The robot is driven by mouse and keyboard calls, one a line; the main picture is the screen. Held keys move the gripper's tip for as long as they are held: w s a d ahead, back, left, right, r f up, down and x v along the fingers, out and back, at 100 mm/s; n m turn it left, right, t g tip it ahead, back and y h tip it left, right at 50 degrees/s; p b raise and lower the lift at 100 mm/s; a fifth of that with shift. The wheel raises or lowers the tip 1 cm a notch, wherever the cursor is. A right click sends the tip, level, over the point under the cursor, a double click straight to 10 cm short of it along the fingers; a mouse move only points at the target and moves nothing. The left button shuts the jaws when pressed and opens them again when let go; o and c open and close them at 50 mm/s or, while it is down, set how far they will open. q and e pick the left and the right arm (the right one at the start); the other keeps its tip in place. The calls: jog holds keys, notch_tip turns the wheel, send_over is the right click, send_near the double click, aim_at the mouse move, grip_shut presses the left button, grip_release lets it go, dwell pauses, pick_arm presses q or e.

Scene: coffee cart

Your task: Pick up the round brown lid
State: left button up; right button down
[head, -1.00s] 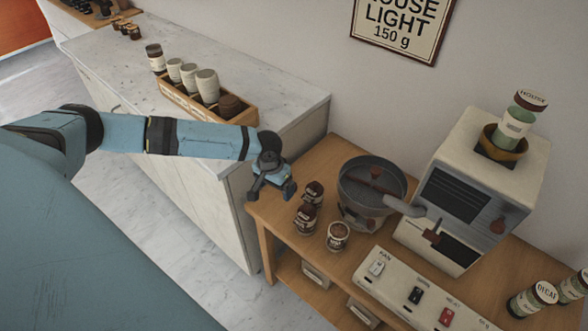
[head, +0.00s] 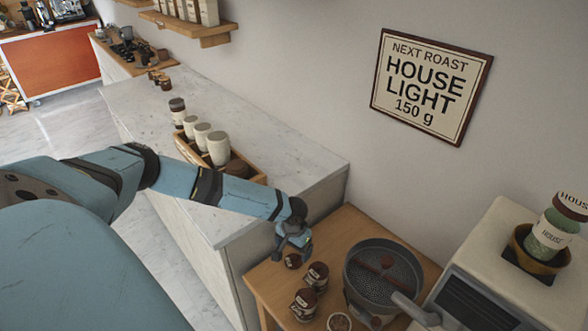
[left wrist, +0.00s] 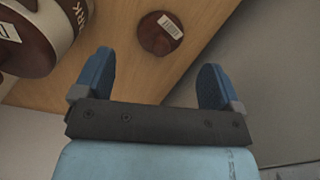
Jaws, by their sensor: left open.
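The round brown lid (head: 293,261) lies on the wooden table near its left corner, beside the dark jars. In the left wrist view the lid (left wrist: 159,34) shows a white barcode label on its top. My left gripper (head: 292,246) is right by the lid in the head view, just above it in the picture. In the left wrist view its blue fingers (left wrist: 156,60) are spread apart with nothing between them, and the lid lies beyond the fingertips. My right gripper is not in view.
Two dark jars (head: 317,275) stand close to the lid; a large jar (left wrist: 28,35) fills the wrist view's upper left. A round grey cooling tray (head: 383,272) is to the right. The marble counter (head: 290,150) with a wooden box of cups (head: 258,178) rises behind.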

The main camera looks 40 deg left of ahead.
aim_at(293, 255)
pick_arm(q)
jog(key=shift+w+f, duration=0.1)
jog(key=shift+f, duration=2.7)
jog(key=shift+c, duration=0.4)
jog(key=c, duration=1)
jog(key=shift+r, duration=0.1)
